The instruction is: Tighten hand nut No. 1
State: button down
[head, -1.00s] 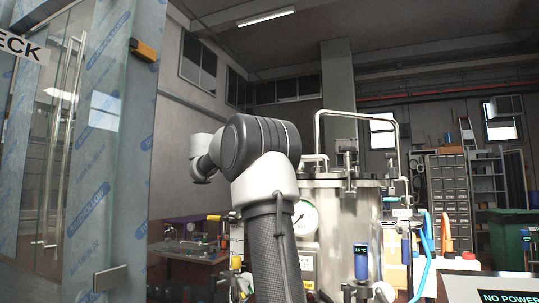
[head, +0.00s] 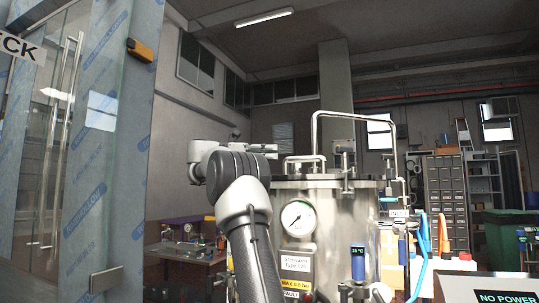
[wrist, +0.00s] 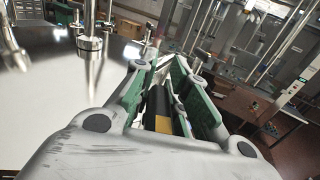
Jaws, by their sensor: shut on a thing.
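The steel pressure vessel (head: 345,225) stands right of centre in the head view, with a flanged lid (head: 318,183). In the wrist view the bright lid top (wrist: 45,95) fills the left side. My gripper (wrist: 165,72) is at the lid's edge, its green-padded fingers closed in around a dark part. The hand nut at the fingertips is mostly hidden by the fingers, and I cannot read its number. In the head view my gripper (head: 262,149) is small and partly behind my arm, by the lid's left rim.
A gauge (head: 297,217) faces forward on the vessel. A tall pipe handle (head: 353,114) and a post with a collar (wrist: 90,45) rise from the lid. A film-wrapped glass door (head: 85,150) stands at the left. A workbench (head: 185,252) is behind.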

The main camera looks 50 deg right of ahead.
jog(key=c, duration=1.4)
grip_release()
